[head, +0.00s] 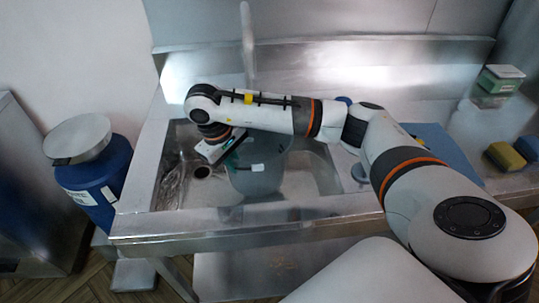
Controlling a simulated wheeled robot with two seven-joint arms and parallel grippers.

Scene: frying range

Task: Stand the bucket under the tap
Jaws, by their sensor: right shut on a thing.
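The grey-green bucket (258,178) stands in the sink basin (318,178), looking about upright, with a small white label on its side. My right arm reaches across from the right, and my right gripper (231,146) is shut on the bucket at its upper left rim. The fingertips are small and partly hidden. A tall thin grey upright, likely the tap (247,40), rises behind the sink; my arm hides its lower part, so I cannot tell whether the bucket is under its outlet. My left gripper is not in view.
A drain hole (202,172) shows left of the bucket. A blue drum (97,183) with a grey lid stands left of the sink.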

